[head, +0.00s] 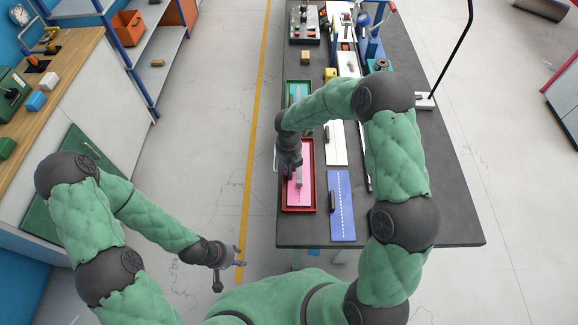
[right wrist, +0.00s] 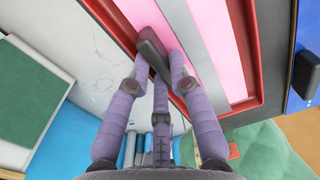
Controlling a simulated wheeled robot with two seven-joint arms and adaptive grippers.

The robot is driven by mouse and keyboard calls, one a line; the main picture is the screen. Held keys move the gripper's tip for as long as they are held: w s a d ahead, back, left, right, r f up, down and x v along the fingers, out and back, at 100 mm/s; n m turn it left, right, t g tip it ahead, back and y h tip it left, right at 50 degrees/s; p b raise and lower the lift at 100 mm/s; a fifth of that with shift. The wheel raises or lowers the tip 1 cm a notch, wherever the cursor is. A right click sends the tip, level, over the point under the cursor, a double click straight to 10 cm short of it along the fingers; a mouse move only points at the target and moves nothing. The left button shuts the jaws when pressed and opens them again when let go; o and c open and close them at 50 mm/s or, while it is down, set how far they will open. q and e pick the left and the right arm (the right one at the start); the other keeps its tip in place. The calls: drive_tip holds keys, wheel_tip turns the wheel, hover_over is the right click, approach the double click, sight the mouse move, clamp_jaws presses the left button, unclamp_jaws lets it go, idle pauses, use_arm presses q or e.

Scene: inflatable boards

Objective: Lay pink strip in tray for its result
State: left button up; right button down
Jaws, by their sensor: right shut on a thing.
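The pink strip (head: 305,192) shows inside the rim of the red tray (head: 314,165) near the front left of the dark table. In the right wrist view the pink strip (right wrist: 218,40) has a grey band and a dark handle (right wrist: 151,48), with the red tray rim (right wrist: 248,60) alongside. My right gripper (head: 297,170) is over the tray, its fingers shut on the strip's handle. I cannot tell whether the strip rests fully on the tray floor. My left gripper (head: 229,274) is open and empty, left of the table above the floor.
A blue strip (head: 341,200) with a dark handle lies right of the tray. A white strip (head: 336,145) and a green tray (head: 289,85) lie farther back. My right arm hides part of the table. The table's right front is clear.

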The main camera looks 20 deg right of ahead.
drive_tip(key=shift+f, duration=0.2)
drive_tip(key=c, duration=1.1)
unclamp_jaws()
wheel_tip(320, 180, up, 12)
drive_tip(key=p, duration=0.2)
drive_tip(key=shift+r+p, duration=0.2)
drive_tip(key=shift+p, duration=0.15)
drive_tip(key=shift+a, duration=0.1)
